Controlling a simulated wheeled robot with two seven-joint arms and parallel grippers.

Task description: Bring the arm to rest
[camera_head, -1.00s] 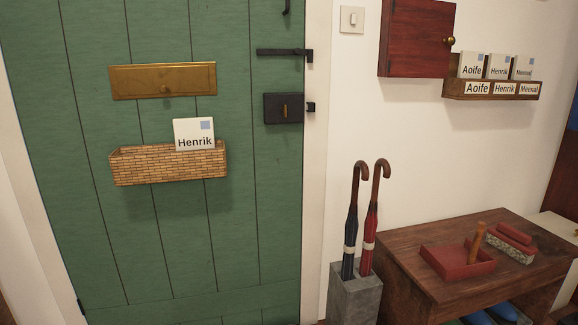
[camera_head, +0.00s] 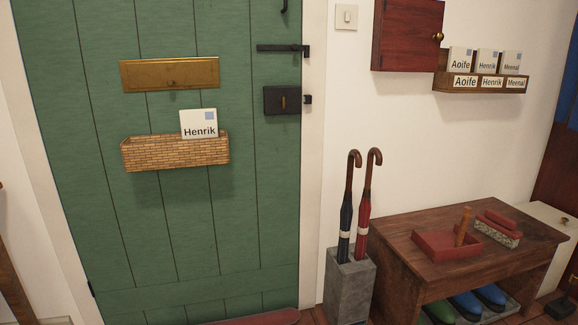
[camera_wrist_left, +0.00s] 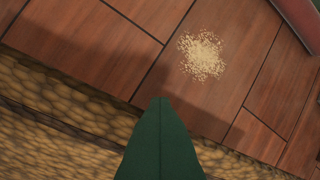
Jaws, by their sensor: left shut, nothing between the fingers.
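My left gripper (camera_wrist_left: 161,102) shows in the left wrist view as dark green fingers coming up from the bottom edge. The fingers are together with nothing between them. They point over a wooden plank floor (camera_wrist_left: 110,45), and nothing is seen touching them. Neither arm shows in the head view, and my right gripper is in neither view.
A pale crumbly heap (camera_wrist_left: 202,55) lies on the floor beside a coarse brown mat (camera_wrist_left: 55,125). In the head view, a green door (camera_head: 220,230) carries a wicker basket (camera_head: 165,154) with a Henrik letter (camera_head: 199,124). An umbrella stand (camera_head: 348,290) and wooden bench (camera_head: 400,240) stand right.

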